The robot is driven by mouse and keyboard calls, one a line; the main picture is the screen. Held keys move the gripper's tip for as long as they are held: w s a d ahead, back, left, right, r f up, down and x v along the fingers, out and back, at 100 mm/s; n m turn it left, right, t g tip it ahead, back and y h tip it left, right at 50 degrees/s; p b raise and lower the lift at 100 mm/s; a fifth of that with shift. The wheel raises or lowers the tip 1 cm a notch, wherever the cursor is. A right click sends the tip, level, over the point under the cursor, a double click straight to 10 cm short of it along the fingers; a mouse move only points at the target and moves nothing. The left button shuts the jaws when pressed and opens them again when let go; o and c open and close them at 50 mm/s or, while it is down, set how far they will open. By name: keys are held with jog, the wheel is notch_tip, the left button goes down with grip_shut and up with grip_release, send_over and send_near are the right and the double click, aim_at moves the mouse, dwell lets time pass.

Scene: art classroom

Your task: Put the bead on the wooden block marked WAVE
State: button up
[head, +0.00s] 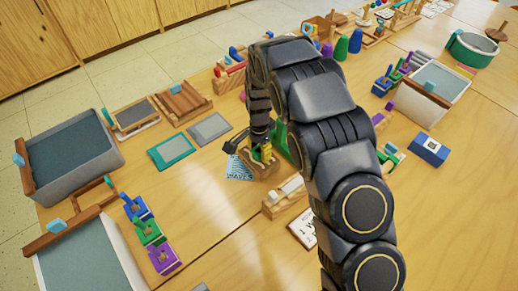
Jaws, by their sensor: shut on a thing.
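My gripper (262,146) reaches down at the middle of the table in the head view, partly hidden by my own arm. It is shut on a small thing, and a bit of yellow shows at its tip. This is probably the bead (266,153), but its shape is too small to make out. A wooden block (262,168) is right under the gripper tip. A blue-and-white patterned card marked WAVE (239,171) lies against the block's left side. I cannot tell whether the held thing touches the block.
A green piece (281,141) stands close behind the gripper. A wooden holder (284,195) and a white label card (303,229) are in front. Grey and teal boards (171,151) lie to the left. Bins (72,155) line the left edge. Bare table shows at front left.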

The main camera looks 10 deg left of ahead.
jog(key=o, duration=0.7)
notch_tip(320, 180, up, 12)
jog(key=shift+r, duration=0.1)
dwell(0.3)
